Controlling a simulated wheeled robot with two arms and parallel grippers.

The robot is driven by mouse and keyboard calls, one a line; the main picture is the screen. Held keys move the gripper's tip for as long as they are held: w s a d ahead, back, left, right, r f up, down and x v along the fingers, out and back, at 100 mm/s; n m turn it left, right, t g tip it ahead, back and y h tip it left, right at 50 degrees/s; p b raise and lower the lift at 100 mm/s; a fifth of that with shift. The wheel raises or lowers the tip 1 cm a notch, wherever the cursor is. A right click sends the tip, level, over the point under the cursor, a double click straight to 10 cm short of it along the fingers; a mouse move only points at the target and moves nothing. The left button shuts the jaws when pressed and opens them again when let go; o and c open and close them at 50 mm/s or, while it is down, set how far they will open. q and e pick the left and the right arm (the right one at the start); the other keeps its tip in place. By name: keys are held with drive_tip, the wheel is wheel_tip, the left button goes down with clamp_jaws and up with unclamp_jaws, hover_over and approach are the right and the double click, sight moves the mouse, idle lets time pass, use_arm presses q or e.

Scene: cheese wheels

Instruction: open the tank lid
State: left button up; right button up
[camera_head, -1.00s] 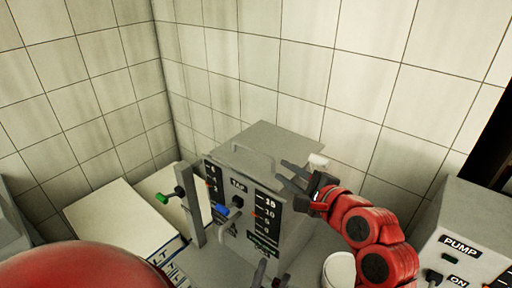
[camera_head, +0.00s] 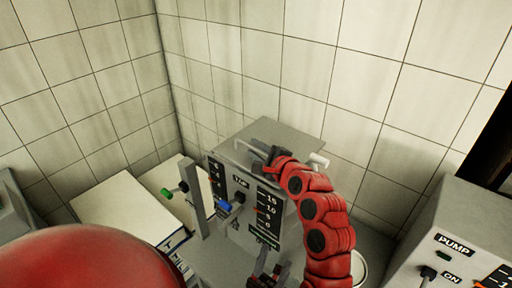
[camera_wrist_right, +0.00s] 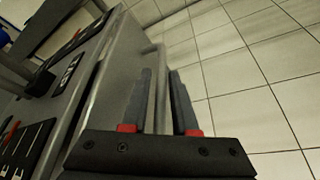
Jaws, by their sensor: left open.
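The grey tank (camera_head: 234,205) stands in the corner with its flat lid (camera_head: 293,136) lying shut on top. My right gripper (camera_head: 261,148) is at the handle, with the arm reaching over the tank's right side. In the right wrist view, the two fingers (camera_wrist_right: 164,100) stand a little apart with a grey bar, seemingly the handle (camera_wrist_right: 161,62), between them; whether they press on it is unclear. My left gripper (camera_head: 265,268) is open and empty, low in front of the tank, partly cut off by the frame's bottom.
The tank's front has a tap with a blue end (camera_head: 224,205) and scales. A post with a green-ended lever (camera_head: 167,192) stands at its left, beside white boxes (camera_head: 120,212). A pump box (camera_head: 470,232) is at the right. A white round container (camera_head: 359,268) is partly hidden by my right arm.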

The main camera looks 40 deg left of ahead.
clamp_jaws()
idle(1.5)
